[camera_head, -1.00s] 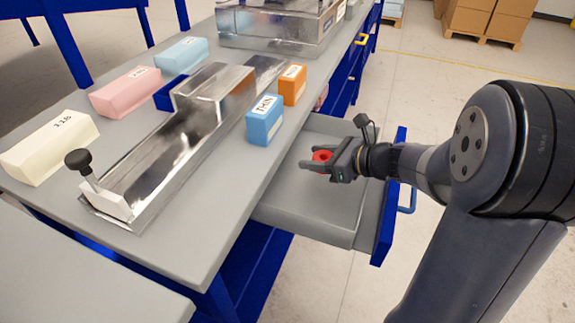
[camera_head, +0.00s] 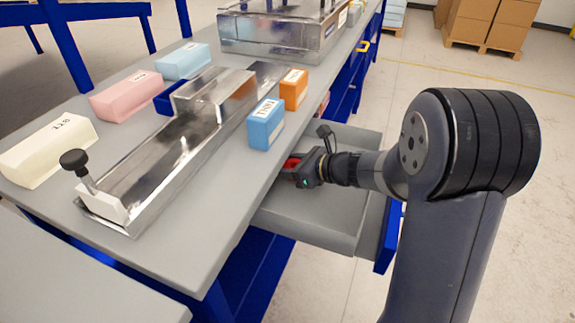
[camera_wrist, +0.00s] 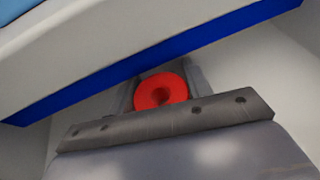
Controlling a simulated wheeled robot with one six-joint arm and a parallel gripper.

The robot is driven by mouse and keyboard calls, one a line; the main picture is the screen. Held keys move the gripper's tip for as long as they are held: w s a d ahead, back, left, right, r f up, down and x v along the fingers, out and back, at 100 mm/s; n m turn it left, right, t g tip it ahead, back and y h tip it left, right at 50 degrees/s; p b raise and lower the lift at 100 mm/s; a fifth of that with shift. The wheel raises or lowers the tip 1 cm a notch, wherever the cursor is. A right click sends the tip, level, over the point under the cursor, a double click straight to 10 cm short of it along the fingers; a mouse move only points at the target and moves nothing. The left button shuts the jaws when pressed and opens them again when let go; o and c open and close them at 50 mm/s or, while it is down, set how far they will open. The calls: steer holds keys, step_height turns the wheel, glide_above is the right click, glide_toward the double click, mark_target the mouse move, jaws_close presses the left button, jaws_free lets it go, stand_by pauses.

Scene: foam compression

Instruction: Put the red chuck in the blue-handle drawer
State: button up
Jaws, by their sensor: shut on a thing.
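The red chuck (camera_wrist: 161,92) is a red ring with a dark centre hole, held between the fingers of my gripper (camera_wrist: 161,80). In the head view the chuck (camera_head: 291,163) shows only in part, and my gripper (camera_head: 298,172) is shut on it close to the table's right edge. The open drawer (camera_head: 318,222) is below them, pulled out to the right with a grey inside and a blue front. Its handle is hidden behind my arm. How far the chuck is above the drawer floor is hard to tell.
The grey tabletop (camera_head: 187,243) overhangs the drawer's inner end; its edge is close above my gripper in the wrist view. A blue block (camera_head: 265,126) and an orange block (camera_head: 293,90) stand near that edge. A metal fixture (camera_head: 165,150) lies further left.

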steer(key=shift+f, duration=0.2)
steer(key=o, duration=1)
steer(key=shift+r, duration=0.2)
steer(key=shift+s+d+r, duration=0.15)
steer(key=shift+d+r, duration=0.1)
steer(key=shift+d, duration=0.05)
steer(key=p+v, duration=0.1)
steer(key=v, duration=0.5)
steer(key=shift+s+d, duration=0.25)
steer(key=shift+d, duration=0.1)
